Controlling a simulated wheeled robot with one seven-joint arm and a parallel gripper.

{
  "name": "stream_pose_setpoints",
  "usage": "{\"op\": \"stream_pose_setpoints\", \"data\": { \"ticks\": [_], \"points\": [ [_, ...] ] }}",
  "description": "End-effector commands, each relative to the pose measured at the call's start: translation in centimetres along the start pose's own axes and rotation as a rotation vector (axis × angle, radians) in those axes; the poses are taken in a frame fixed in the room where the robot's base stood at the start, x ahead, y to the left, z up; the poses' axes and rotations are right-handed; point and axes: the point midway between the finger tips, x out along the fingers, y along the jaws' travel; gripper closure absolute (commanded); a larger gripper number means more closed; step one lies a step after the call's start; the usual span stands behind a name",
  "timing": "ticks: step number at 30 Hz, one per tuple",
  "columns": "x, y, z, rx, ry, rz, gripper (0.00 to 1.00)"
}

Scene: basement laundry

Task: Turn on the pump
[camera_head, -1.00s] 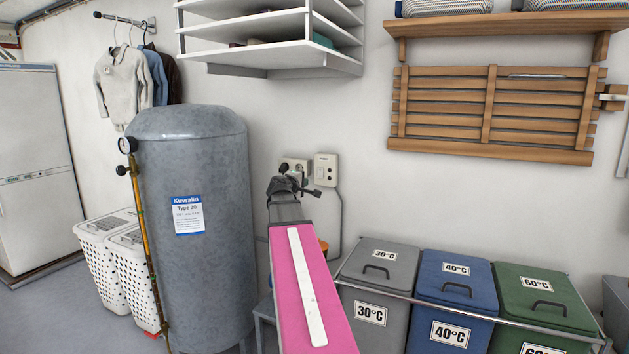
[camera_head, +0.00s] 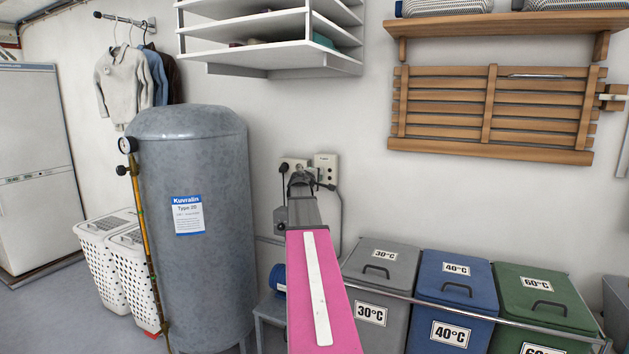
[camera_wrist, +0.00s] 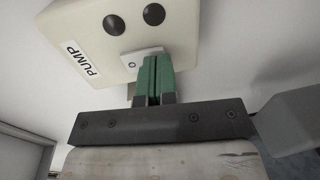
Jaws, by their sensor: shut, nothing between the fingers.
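The cream control box labelled PUMP (camera_wrist: 85,62) fills the top of the wrist view, with two dark round spots and a small white switch (camera_wrist: 133,64) marked with a circle. In the head view the box (camera_head: 326,163) is on the wall right of the grey tank. My gripper (camera_wrist: 153,62) has its green fingers shut and empty. Their tips overlap the right part of the switch; I cannot tell whether they touch it. In the head view my gripper (camera_head: 303,174) is in front of the box's lower left. A blue motor-like part (camera_head: 278,278) is partly hidden behind my arm.
The grey tank (camera_head: 195,260) stands close left of my arm. Laundry bins, grey (camera_head: 378,258), blue (camera_head: 453,276) and green (camera_head: 543,287), stand at right behind a rail. White shelves (camera_head: 270,25) hang above. A socket with a plug is left of the box.

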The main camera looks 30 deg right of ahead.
Motion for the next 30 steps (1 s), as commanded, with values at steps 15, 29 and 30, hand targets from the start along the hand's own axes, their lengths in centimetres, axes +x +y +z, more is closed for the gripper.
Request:
{"op": "stream_pose_setpoints", "data": {
  "ticks": [15, 29, 30],
  "points": [
    [0.7, -0.1, 0.0, 0.000, 0.000, 0.000, 1.00],
    [-0.8, -0.5, 0.3, 0.000, 0.002, 0.000, 1.00],
    [-1.2, -0.6, 0.4, 0.000, 0.002, 0.000, 1.00]
  ]
}}
